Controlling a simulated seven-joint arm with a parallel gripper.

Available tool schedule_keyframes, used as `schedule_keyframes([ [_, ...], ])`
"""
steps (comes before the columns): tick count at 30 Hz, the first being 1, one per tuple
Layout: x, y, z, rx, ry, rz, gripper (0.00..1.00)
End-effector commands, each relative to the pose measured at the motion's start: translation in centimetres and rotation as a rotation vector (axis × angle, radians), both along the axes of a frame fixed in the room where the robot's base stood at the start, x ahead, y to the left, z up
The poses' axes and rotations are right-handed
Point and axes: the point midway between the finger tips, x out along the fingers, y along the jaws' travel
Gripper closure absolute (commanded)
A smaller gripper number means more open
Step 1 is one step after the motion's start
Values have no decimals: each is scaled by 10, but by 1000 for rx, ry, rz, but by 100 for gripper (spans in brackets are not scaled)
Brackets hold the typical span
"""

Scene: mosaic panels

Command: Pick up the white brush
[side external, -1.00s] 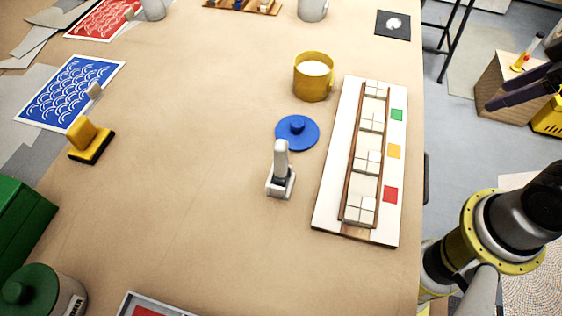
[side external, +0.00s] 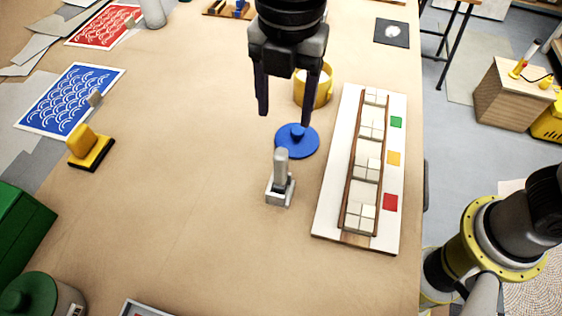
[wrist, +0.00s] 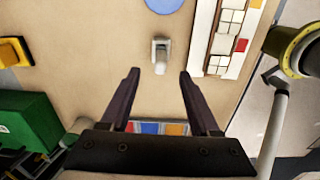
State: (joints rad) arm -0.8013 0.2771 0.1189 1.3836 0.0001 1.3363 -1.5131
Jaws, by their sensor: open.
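The white brush (side external: 280,181), a pale block with an upright grey-white handle, stands on the tan table in front of a blue round lid. It also shows in the wrist view (wrist: 160,55), ahead of the fingertips and roughly midway between them. My gripper (side external: 284,118) is open and empty, pointing down above the table. In the side view its fingers appear above and behind the brush, apart from it. My gripper also shows in the wrist view (wrist: 160,74), with its two dark fingers spread wide.
A blue lid (side external: 297,141) and a yellow pot (side external: 313,88) stand behind the brush. A long white panel with tiles (side external: 328,205) lies to its right. A yellow-handled tool (side external: 90,150) stands at left. The table left of the brush is clear.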

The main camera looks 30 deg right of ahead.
Motion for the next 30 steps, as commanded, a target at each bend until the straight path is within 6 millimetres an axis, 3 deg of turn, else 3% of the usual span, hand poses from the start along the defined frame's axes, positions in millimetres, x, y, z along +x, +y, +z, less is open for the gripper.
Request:
schedule_keyframes([
  [4,-14,15,-15,-21,20,44,38],
  [8,-15,15,-31,-22,21,45,38],
  [15,-15,14,-77,-22,21,43,38],
  [26,-14,13,-107,-21,20,42,38],
  [30,-12,13,-128,-22,21,42,38],
])
